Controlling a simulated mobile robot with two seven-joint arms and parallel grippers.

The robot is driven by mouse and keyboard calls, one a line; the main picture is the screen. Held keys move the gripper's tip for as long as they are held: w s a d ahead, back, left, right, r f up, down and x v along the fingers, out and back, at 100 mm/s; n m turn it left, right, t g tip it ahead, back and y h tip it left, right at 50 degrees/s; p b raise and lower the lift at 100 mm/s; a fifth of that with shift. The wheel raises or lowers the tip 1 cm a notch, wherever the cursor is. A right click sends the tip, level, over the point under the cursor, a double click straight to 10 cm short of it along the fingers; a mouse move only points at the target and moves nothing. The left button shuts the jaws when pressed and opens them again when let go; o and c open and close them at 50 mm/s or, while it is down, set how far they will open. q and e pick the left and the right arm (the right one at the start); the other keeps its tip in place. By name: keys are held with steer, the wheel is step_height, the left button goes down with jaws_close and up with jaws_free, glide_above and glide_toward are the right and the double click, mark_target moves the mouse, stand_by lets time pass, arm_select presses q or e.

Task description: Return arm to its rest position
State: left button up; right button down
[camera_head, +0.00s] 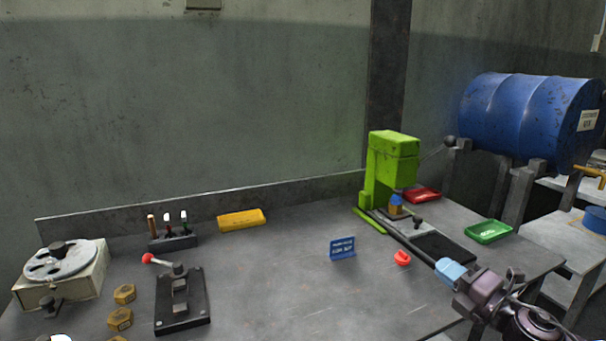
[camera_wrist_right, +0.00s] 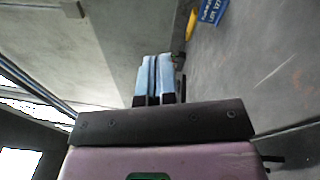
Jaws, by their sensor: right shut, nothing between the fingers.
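My right gripper (camera_head: 449,270) reaches in from the lower right over the right part of the bench. Its light-blue fingers are pressed together and hold nothing; they also show shut in the right wrist view (camera_wrist_right: 153,78). In the head view the fingertips are near the front end of the dark plate and rail by the green press (camera_head: 393,155). I cannot tell how high they are above the bench. My left gripper does not show clearly in either view.
A red knob-like piece (camera_head: 402,258) and a blue sign (camera_head: 342,248) stand left of the gripper. A green tray (camera_head: 488,231) and a red tray (camera_head: 423,195) lie behind it. A blue drum (camera_head: 530,115) rests at back right. The bench's front middle is clear.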

steer(key=s+f+m+g+h+p, duration=0.15)
steer(key=s+f+m+h, duration=0.55)
steer(key=s+f+m, duration=0.75)
steer(key=s+f+m+g+h+p, duration=0.1)
steer(key=s+f+m+g, duration=0.1)
steer(key=s+f+m, duration=0.3)
steer(key=s+f+m+g+h+p, duration=0.1)
steer(key=s+f+m, duration=0.5)
steer(key=s, duration=0.7)
steer(key=shift+s+a+f+g, duration=0.2)
steer(key=shift+s+f+g, duration=0.2)
steer(key=shift+g, duration=0.25)
